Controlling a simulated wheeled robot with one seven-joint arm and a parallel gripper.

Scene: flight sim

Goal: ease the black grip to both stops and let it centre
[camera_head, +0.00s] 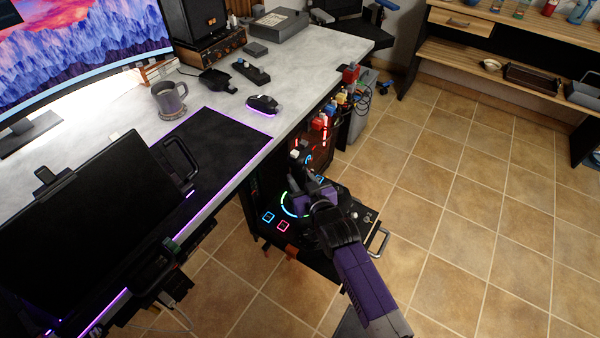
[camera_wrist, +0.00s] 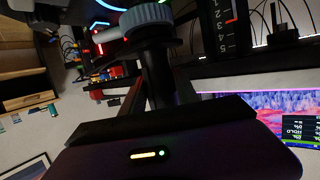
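The control panel (camera_head: 272,232) is a dark box with a lit ring and small lit squares, beside the desk's right end. My gripper (camera_head: 306,172) is over it at the end of my purple arm, among small dark parts. I cannot pick out the black grip from my gripper there. In the wrist view a black upright post (camera_wrist: 160,76) stands close in front, below a grey rounded piece (camera_wrist: 146,18). I cannot tell whether this is the grip. The fingertips do not show clearly, so neither their opening nor any contact is certain.
A numbered scale (camera_wrist: 224,28) is close to the post. A metal handle (camera_head: 380,242) sticks out at the panel's right. The desk (camera_head: 318,52) holds a mug (camera_head: 169,101) and a mouse (camera_head: 263,104). Tiled floor (camera_head: 470,210) is clear at right.

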